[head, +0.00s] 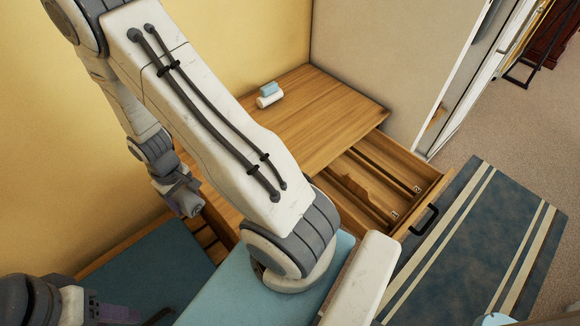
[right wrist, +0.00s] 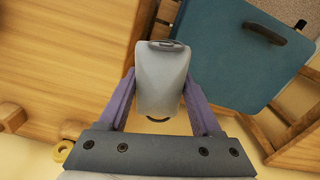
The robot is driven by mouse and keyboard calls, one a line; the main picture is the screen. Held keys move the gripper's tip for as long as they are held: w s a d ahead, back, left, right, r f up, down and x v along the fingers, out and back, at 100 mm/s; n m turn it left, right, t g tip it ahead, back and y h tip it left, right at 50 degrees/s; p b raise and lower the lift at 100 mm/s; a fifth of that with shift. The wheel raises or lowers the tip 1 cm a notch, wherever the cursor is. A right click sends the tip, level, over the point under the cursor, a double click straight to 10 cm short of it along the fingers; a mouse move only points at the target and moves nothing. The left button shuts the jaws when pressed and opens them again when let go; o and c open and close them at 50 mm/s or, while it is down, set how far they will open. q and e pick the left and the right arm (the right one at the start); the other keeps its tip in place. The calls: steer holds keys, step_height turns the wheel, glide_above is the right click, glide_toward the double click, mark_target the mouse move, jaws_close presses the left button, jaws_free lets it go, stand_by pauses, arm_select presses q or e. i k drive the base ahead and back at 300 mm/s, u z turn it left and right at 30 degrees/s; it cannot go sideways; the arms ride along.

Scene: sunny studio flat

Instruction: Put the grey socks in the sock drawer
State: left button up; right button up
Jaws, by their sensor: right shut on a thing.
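In the head view this gripper (head: 188,207) hangs at the left end of the wooden dresser; the socks cannot be made out there. An open wooden drawer (head: 432,196) with dividers and a black handle stands out at the dresser's right. I cannot tell whether it is the sock drawer. My left gripper (head: 115,314) is partly in view at the bottom left; its jaw state is unclear.
The dresser top (head: 325,105) holds a small white and light-blue bundle (head: 269,94) and is otherwise largely clear. A teal panel (head: 150,268) lies below my right gripper; the right wrist view shows a black handle (right wrist: 265,33) on it. A striped rug (head: 480,235) lies at the right.

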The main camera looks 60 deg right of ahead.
mark_target(382, 197)
steer(key=k, duration=0.4)
steer(key=z, duration=1.25)
steer(key=i, duration=0.3)
steer(key=z, duration=0.5)
